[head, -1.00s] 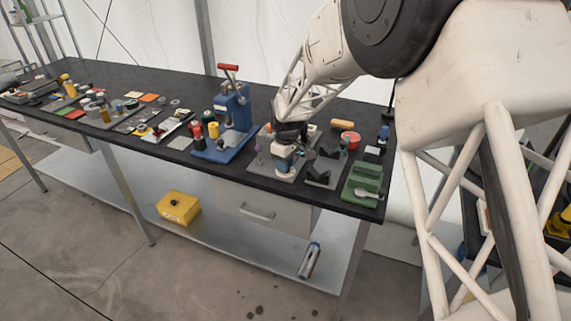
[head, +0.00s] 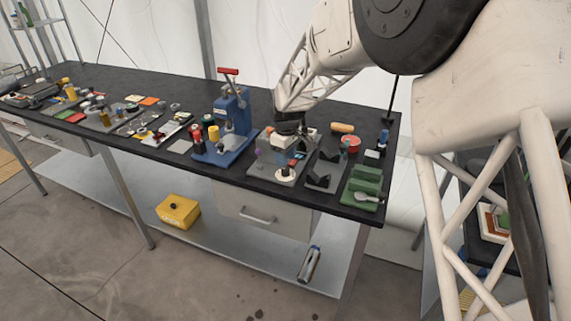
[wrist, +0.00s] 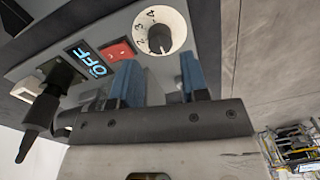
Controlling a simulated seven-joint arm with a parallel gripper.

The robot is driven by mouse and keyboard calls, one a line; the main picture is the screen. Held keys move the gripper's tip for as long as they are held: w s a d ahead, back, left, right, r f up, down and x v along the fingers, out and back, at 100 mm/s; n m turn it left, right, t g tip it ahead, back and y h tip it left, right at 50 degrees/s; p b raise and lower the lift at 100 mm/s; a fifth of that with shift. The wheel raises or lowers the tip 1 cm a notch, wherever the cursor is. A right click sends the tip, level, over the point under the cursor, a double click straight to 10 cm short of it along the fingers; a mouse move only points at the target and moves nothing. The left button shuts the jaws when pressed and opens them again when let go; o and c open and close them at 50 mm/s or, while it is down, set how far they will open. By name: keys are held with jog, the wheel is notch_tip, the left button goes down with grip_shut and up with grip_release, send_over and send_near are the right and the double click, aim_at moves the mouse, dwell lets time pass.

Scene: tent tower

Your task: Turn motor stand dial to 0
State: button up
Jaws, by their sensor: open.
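The motor stand (head: 268,170) is a grey plate with a control box near the front right of the black bench. Its dial (wrist: 159,31) is a white disc with black numbers and a dark central knob, at the top of the wrist view. The dial also shows in the head view (head: 286,174) as a small pale disc. My gripper (wrist: 160,80) has two blue fingers, open and empty, just below the dial in the wrist view and apart from its knob.
A black plug with a cable (wrist: 40,105) stands on the box at left in the wrist view. A blue press (head: 232,125) stands left of the motor stand. Black V-blocks (head: 322,172) and a green holder (head: 363,188) stand to the right, near the bench edge.

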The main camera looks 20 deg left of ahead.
aim_at(287, 169)
jog(key=shift+r, duration=1.7)
jog(key=shift+d+r, duration=0.15)
jog(key=shift+d, duration=0.15)
jog(key=s+d+r+m, duration=0.3)
jog(key=s+d+r, duration=0.15)
jog(key=d, duration=0.55)
jog(key=s+d+r+m+t, duration=0.1)
jog(key=s+d+r+m, duration=0.3)
jog(key=d, duration=0.6)
jog(key=s+d+r+m, duration=0.1)
jog(key=s+d+r, duration=0.2)
jog(key=d+r, duration=0.45)
jog(key=s+d+f+m+t, duration=0.2)
jog(key=s+d+m, duration=0.6)
jog(key=s+d, duration=1.3)
jog(key=s, duration=0.4)
jog(key=shift+s+f, duration=0.15)
jog(key=shift+f, duration=0.2)
